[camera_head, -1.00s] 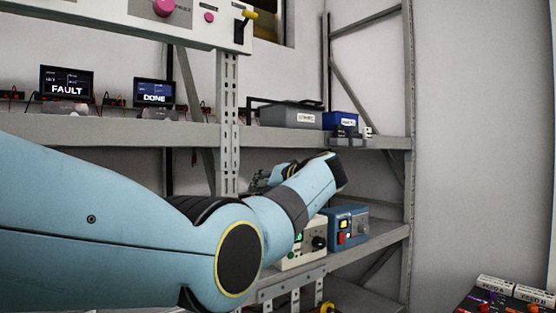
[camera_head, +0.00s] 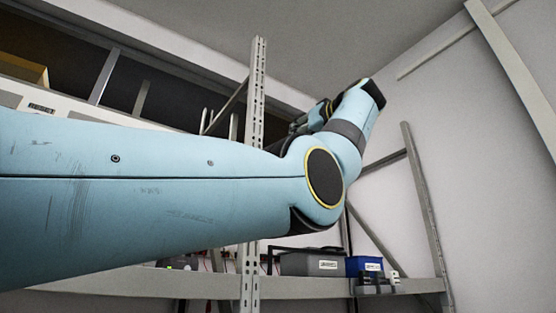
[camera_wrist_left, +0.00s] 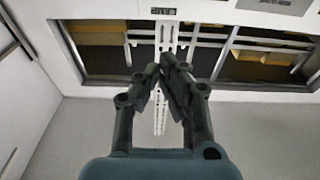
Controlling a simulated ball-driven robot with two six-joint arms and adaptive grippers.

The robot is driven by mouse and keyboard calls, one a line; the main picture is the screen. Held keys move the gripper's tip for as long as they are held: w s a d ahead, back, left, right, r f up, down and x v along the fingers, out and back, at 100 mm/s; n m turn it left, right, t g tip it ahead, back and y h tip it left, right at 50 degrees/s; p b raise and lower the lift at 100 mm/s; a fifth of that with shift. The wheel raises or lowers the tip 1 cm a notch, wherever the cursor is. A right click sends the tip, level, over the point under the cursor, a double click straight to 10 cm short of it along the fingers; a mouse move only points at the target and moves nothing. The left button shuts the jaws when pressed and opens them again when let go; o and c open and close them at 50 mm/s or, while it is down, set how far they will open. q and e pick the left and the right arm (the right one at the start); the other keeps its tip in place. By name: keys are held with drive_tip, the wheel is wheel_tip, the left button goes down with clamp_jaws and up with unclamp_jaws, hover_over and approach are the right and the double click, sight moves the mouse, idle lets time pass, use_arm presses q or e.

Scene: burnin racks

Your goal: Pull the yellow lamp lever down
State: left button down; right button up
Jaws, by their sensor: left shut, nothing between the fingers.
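The yellow lamp lever does not show in either current view; my left arm covers much of the panel area in the head view. A white panel edge with a small dark label (camera_head: 41,107) shows above my arm at the left. My right gripper is not in view.
A perforated rack post (camera_head: 256,90) stands behind my left forearm. Below is a shelf (camera_head: 110,283) with a grey case (camera_head: 310,264) and a blue bin (camera_head: 363,265). Yellowish boxes (camera_wrist_left: 100,35) show behind the panel.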

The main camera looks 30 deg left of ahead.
use_arm(q)
drive_tip(key=shift+a, duration=0.1)
drive_tip(key=p+x, duration=0.5)
drive_tip(key=x, duration=0.5)
drive_tip(key=shift+w, duration=0.15)
drive_tip(key=f, duration=0.2)
drive_tip(key=d+f, duration=0.1)
drive_tip(key=f, duration=0.1)
drive_tip(key=shift+s, duration=0.25)
drive_tip(key=shift+a, duration=0.1)
